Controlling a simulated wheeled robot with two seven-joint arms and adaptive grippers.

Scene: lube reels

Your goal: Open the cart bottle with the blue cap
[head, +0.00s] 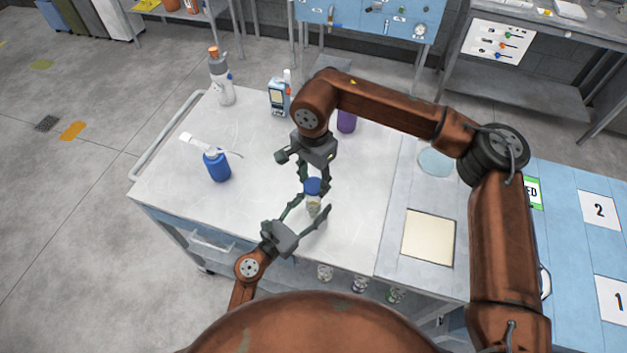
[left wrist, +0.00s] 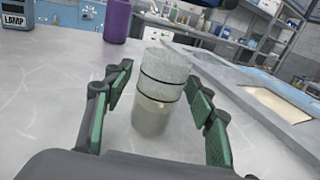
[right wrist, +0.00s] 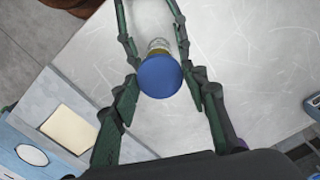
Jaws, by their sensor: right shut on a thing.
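The bottle (head: 313,206) is small and pale and stands upright on the white cart top. In the left wrist view the bottle (left wrist: 163,95) is a greyish cylinder with two dark rings and no cap on its top. My left gripper (head: 306,208) has its fingers on either side of the bottle; in its wrist view (left wrist: 162,92) they are open, with gaps to it. My right gripper (head: 313,184), from above, is shut on the blue cap (head: 312,187). The cap also fills the middle of the right wrist view (right wrist: 160,76), hiding part of the bottle; it appears held above it.
On the cart top (head: 260,215) stand a blue bottle (head: 217,167), a grey-white bottle (head: 221,82), a teal device (head: 278,97) and a purple bottle (head: 346,121). A grey surface with a cream square (head: 429,238) adjoins right. The cart's left middle is mostly clear.

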